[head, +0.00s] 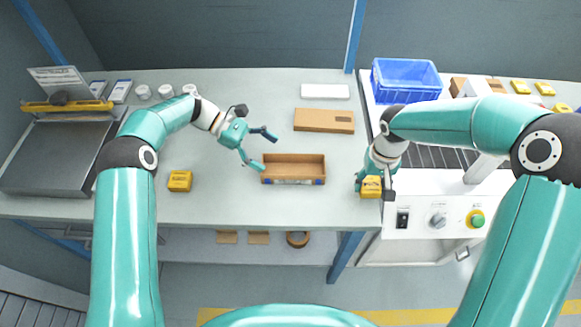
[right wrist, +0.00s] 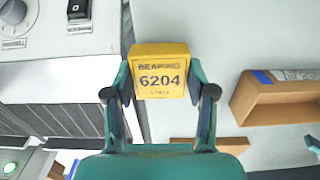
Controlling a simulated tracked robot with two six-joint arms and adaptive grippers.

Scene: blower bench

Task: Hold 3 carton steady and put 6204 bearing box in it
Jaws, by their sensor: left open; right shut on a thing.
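The open brown carton (head: 293,181) stands on the bench in the middle, with a blue and white strip on its near side; no number is readable. It also shows at the right of the right wrist view (right wrist: 275,115). My left gripper (head: 268,152) is open, its fingers by the carton's left end and back left corner; I cannot tell if they touch. My right gripper (right wrist: 160,82) is shut on the yellow 6204 bearing box (right wrist: 160,58). In the head view the box (head: 371,188) hangs at the bench's right edge, right of the carton and apart from it.
Another yellow box (head: 180,181) lies on the bench at left. A flat brown cardboard piece (head: 324,121) and a white block (head: 325,91) lie behind the carton. A blue crate (head: 406,80) and a control panel (head: 436,219) are at right. The bench in front of the carton is clear.

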